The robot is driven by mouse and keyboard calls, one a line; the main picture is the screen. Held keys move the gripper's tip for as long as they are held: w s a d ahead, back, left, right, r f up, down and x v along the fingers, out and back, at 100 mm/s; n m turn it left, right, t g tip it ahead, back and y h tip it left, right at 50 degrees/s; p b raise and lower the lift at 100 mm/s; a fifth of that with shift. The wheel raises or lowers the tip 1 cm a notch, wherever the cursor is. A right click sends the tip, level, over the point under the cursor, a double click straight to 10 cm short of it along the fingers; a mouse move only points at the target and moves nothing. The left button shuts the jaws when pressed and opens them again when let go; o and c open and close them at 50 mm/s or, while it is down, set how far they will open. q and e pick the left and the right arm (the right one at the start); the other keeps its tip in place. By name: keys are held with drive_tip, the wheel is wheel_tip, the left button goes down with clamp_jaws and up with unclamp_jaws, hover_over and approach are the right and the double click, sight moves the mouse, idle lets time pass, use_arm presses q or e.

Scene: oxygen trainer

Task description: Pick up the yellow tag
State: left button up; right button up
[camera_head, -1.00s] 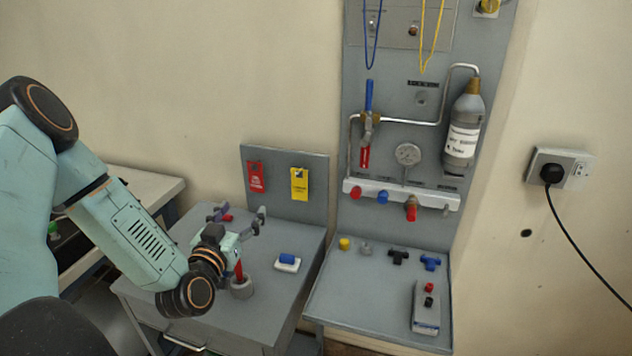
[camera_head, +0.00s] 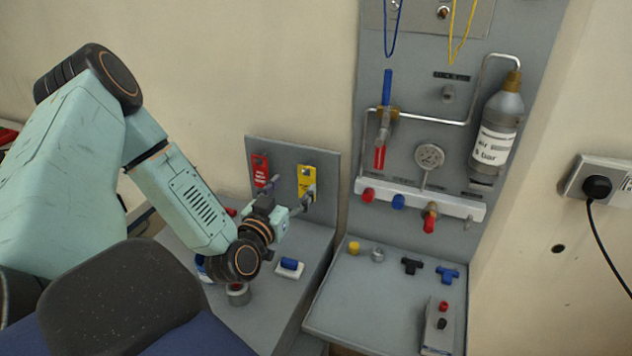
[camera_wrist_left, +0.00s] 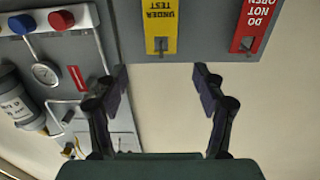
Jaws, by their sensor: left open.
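The yellow tag (camera_head: 307,178) hangs on the small grey upright board, right of the red tag (camera_head: 261,170). My left gripper (camera_head: 290,196) is open and empty, pointing at the board, with one finger overlapping the yellow tag's lower part in the head view. In the left wrist view the scene is upside down. There the yellow tag (camera_wrist_left: 160,28), reading "UNDER TEST", lies beyond the open fingers (camera_wrist_left: 162,78), near the gap's middle. The red tag (camera_wrist_left: 254,25) is to its right. I cannot tell whether a finger touches the board. My right gripper is not in view.
A blue-and-white block (camera_head: 289,268) and a grey cup (camera_head: 238,293) stand on the bench below the gripper. To the right are the large panel with pipes, a gauge (camera_head: 430,156) and a cylinder (camera_head: 497,130), and a shelf (camera_head: 345,309) with small fittings.

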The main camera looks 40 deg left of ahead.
sight(302, 171)
use_arm(q)
drive_tip(key=b+x, duration=0.1)
drive_tip(key=x, duration=0.2)
drive_tip(key=b+x, duration=0.1)
drive_tip(key=x, duration=0.3)
drive_tip(key=shift+d+r, duration=0.15)
drive_tip(key=shift+r, duration=0.05)
drive_tip(key=shift+a+f, duration=0.1)
drive_tip(key=shift+a, duration=0.25)
drive_tip(key=shift+c, duration=0.8)
drive_tip(key=shift+d, duration=0.25)
drive_tip(key=c, duration=0.5)
drive_tip(key=shift+a, duration=0.1)
drive_tip(key=shift+c, duration=1.2)
drive_tip(key=shift+a, duration=0.15)
